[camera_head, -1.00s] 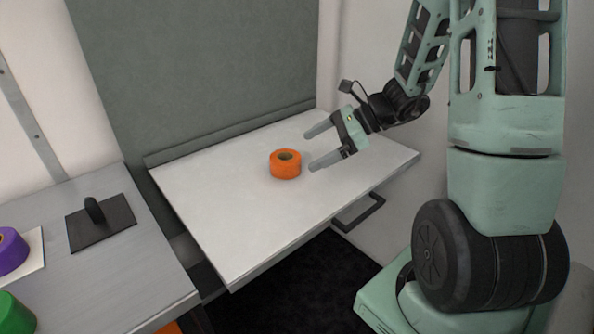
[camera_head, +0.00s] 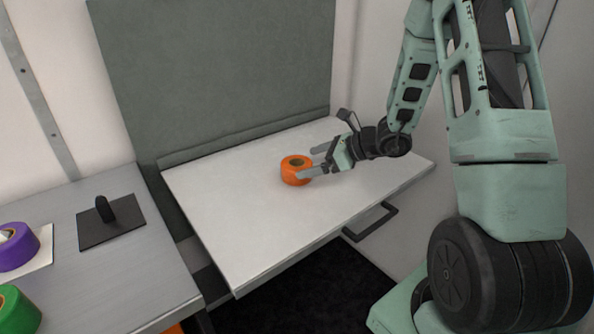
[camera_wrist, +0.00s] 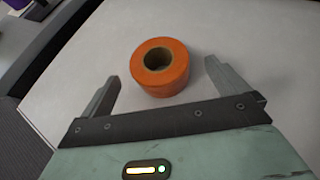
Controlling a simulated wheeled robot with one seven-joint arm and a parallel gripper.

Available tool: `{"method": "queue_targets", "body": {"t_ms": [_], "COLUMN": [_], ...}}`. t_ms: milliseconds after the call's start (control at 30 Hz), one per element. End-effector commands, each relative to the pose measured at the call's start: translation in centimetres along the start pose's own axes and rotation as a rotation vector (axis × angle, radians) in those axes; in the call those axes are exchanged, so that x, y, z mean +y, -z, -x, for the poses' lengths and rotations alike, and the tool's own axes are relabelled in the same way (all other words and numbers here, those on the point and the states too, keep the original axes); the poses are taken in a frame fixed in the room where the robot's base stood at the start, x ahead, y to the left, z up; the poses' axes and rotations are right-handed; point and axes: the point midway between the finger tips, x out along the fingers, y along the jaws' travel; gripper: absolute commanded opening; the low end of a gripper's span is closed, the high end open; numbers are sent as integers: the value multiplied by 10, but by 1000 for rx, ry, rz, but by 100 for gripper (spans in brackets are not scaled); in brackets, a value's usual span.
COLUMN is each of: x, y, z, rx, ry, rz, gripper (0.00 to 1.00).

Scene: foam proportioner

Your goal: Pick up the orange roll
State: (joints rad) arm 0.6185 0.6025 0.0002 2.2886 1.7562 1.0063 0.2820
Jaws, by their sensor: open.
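The orange roll (camera_head: 295,171) lies flat on the white drop-down shelf (camera_head: 235,225), its round hole facing up. My gripper (camera_head: 309,163) is low over the shelf at the roll's right side, with its fingers pointing left toward it. In the head view the near finger overlaps the roll's right edge. In the wrist view the orange roll (camera_wrist: 160,67) sits ahead, between the lines of the two spread fingers (camera_wrist: 162,88). The fingers are open and nothing is held. Clear gaps show between the roll and both fingers there.
A grey bench (camera_head: 110,265) stands at the left with a purple roll (camera_head: 20,252), a green roll (camera_head: 18,312) and a black plate with an upright handle (camera_head: 110,221). A grey panel (camera_head: 215,75) rises behind the shelf.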

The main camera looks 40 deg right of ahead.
Motion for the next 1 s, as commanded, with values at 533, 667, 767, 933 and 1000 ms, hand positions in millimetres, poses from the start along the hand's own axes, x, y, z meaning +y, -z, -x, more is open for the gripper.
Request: {"method": "queue_targets", "body": {"t_ms": [533,667,767,933,1000], "x": [1,1,1,1,1], "y": [2,2,2,2,2], "z": [-54,-53,-53,-53,-53], "rx": [0,0,0,0,-1], "ry": [0,0,0,0,0], "rz": [1,1,1,1,1], "gripper": [99,99,83,49,49]}}
